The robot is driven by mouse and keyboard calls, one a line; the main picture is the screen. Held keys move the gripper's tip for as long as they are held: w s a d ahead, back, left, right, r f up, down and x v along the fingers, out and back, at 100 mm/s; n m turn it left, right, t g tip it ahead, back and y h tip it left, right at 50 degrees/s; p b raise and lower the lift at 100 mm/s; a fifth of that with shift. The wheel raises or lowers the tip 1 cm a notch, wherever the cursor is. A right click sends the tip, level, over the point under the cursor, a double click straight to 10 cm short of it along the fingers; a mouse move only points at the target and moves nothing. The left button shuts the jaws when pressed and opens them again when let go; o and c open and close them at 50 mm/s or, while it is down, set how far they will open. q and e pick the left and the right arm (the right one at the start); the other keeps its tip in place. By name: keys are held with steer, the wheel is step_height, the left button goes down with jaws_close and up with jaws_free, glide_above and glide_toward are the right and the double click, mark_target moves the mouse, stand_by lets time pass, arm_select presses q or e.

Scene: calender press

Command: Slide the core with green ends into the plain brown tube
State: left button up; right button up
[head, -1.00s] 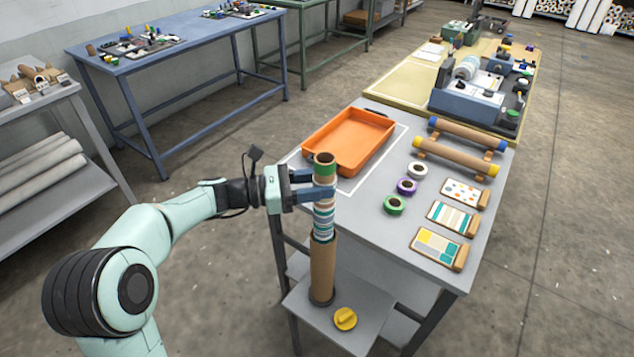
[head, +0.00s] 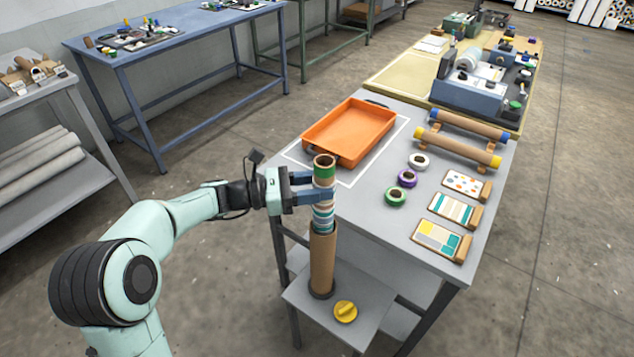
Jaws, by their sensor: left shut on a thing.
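The core with green ends (head: 323,214) stands upright, wrapped in a striped pattern, with a green band and a brown rim at its top. Its lower part is inside the mouth of the plain brown tube (head: 322,262), so its lower end is hidden. The tube stands upright on a low grey shelf at the table's near end. My left gripper (head: 318,190) is shut on the core's upper part, above the tube, reaching in from the left. My right gripper is not in view.
An orange tray (head: 385,121), tape rolls (head: 396,196), sample cards (head: 437,239) and cores with blue (head: 468,127) and yellow ends (head: 455,147) lie on the grey table.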

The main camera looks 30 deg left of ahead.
mark_target(316, 169)
arm_select(q)
steer(key=shift+f, duration=0.15)
steer(key=o, duration=1.2)
steer(key=shift+c, duration=0.2)
steer(key=shift+r+p, duration=2.4)
steer(key=shift+r, duration=0.15)
